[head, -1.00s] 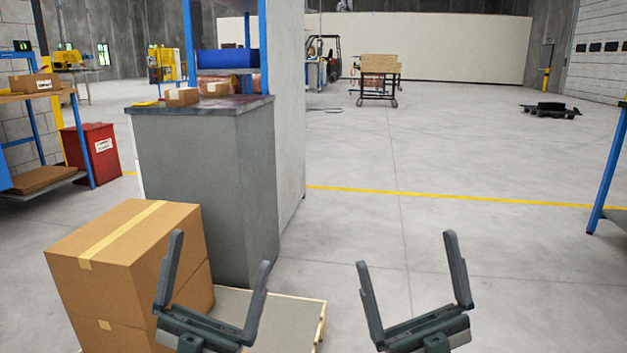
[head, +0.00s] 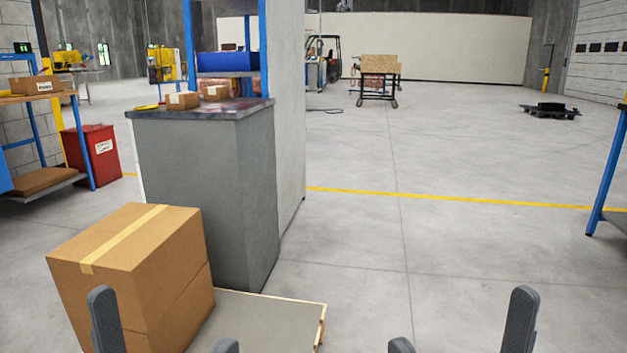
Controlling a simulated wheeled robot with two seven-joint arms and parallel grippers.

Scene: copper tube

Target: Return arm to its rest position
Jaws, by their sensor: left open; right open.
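My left gripper (head: 164,333) is at the bottom edge of the head view, with its two fingers spread wide and nothing between them. Its left finger stands in front of the stacked cardboard boxes (head: 135,240); I cannot tell whether it touches them. My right gripper (head: 461,325) is at the bottom right, also open and empty, over bare floor. The palms and wrists of both grippers are below the picture. No copper tube can be made out near either gripper.
The boxes stand on a low pallet (head: 265,318). Behind it is a grey counter (head: 205,190) with small boxes on top. A red bin (head: 93,155) stands at the left. Open concrete floor (head: 400,240) lies ahead and to the right, up to a blue-legged table (head: 606,175).

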